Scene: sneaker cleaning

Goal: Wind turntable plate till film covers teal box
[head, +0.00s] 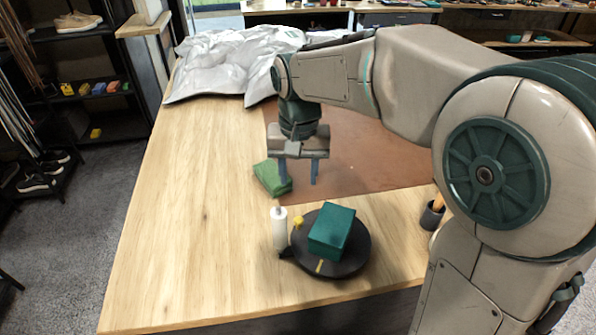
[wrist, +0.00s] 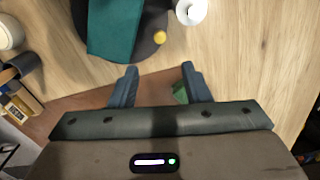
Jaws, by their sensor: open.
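The teal box (head: 331,231) sits on the round dark turntable plate (head: 352,257) near the front edge of the table. A white film roll (head: 279,228) stands upright just left of the plate. A yellow knob (head: 298,222) shows at the plate's left rim. I cannot make out any film on the box. My gripper (head: 298,180) is open and empty, pointing down behind the plate.
A green block (head: 271,178) lies beside my gripper, at the edge of a brown mat (head: 375,165). A dark cup (head: 432,214) with tools stands right of the plate. Crumpled grey sheeting (head: 235,60) covers the far end. The table's left side is clear.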

